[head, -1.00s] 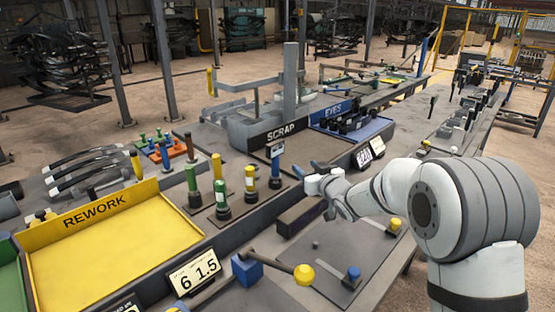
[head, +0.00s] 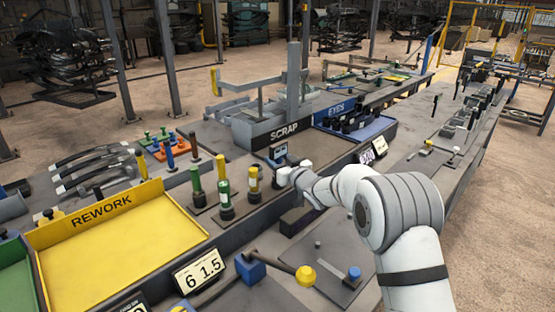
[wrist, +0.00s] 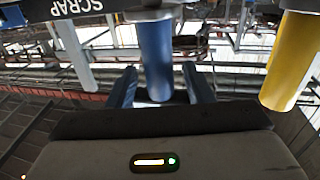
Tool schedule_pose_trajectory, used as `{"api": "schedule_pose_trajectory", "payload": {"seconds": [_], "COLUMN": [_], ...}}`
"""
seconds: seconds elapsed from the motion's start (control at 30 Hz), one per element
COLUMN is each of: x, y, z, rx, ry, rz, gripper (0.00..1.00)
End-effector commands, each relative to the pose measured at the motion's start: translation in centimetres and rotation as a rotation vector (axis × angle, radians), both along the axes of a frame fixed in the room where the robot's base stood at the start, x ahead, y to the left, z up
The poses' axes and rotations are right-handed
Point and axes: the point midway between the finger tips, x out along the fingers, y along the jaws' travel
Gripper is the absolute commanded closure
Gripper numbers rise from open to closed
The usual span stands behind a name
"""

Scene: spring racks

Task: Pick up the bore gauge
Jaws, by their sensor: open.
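The bore gauge shows in the head view as a small dark display (head: 279,152) at the back right end of the row of upright gauges. Most of its lower part is hidden behind my gripper (head: 280,174). In the wrist view, a blue cylindrical handle (wrist: 157,58) stands between the two fingers of my gripper (wrist: 161,90). It appears to be the bore gauge's handle. The gripper is open, with one finger on each side of the handle. I cannot tell whether either finger touches it.
The SCRAP bin (head: 285,133) is behind, the yellow REWORK tray (head: 120,240) at left. A dark block (head: 297,222) lies in front.

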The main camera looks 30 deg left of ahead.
Motion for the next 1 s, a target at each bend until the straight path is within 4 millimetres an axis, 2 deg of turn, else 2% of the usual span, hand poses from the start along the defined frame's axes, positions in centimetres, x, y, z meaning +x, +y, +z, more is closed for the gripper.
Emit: {"api": "schedule_pose_trajectory", "payload": {"seconds": [0.13, 0.63, 0.87, 1.0], "x": [0.0, -0.1, -0.1, -0.1], "y": [0.0, 0.0, 0.0, 0.1], "z": [0.0, 0.0, 0.2, 1.8], "rx": [-0.001, 0.001, 0.0, 0.002], "ry": [0.0, 0.0, -0.001, -0.003], "rz": [0.0, 0.001, 0.001, 0.001], "gripper": [0.55, 0.95, 0.95, 0.95]}}
